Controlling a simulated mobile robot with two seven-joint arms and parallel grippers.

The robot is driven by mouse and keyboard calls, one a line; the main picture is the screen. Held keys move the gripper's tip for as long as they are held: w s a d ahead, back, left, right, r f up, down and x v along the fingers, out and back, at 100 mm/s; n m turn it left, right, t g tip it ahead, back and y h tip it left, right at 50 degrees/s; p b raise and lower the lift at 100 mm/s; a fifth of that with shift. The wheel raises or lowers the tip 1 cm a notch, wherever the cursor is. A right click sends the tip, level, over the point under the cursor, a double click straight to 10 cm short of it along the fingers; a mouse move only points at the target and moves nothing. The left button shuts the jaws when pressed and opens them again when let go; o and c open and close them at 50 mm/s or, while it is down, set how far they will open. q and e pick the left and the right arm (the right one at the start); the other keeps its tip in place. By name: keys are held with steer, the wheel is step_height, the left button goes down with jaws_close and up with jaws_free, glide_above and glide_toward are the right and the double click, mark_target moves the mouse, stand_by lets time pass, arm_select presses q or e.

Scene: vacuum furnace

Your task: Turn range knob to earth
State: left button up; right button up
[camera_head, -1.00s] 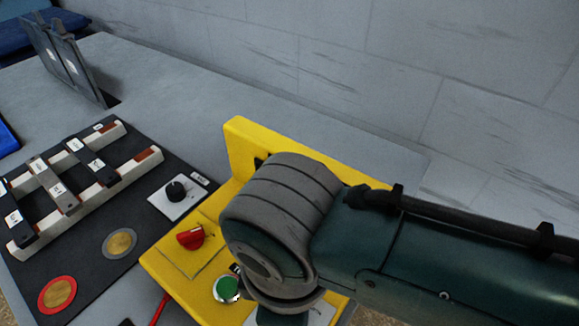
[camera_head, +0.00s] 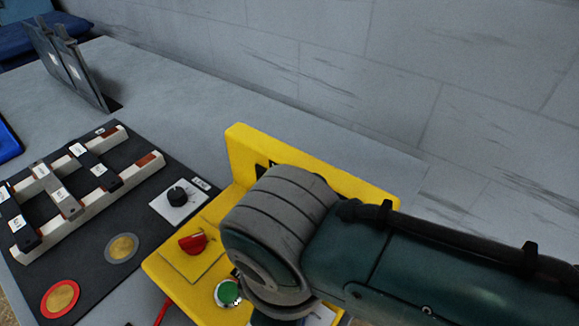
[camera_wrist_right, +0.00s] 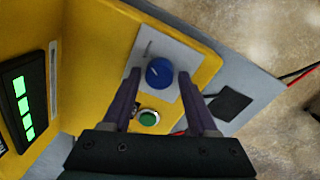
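A blue round knob (camera_wrist_right: 159,73) with a pale pointer line sits on a white plate (camera_wrist_right: 183,57) on the yellow unit, in the right wrist view. My right gripper (camera_wrist_right: 159,76) is open, with one finger on each side of this knob; I cannot tell whether they touch it. In the head view my right arm hides the blue knob and the gripper. A red knob (camera_head: 194,241) shows on the yellow unit there, and a black knob (camera_head: 176,193) on a white plate on the dark board. I cannot read any range markings. My left gripper is out of view.
A green button (camera_head: 228,292) is on the yellow unit (camera_head: 240,150); it also shows close to the fingers in the wrist view (camera_wrist_right: 149,117). A lit green display (camera_wrist_right: 23,108) is at left there. White rails (camera_head: 92,209) with blocks lie on the dark board.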

steer(key=shift+o, duration=0.8)
step_height(320, 180, up, 10)
steer(key=p, duration=0.2)
steer(key=shift+s, duration=0.25)
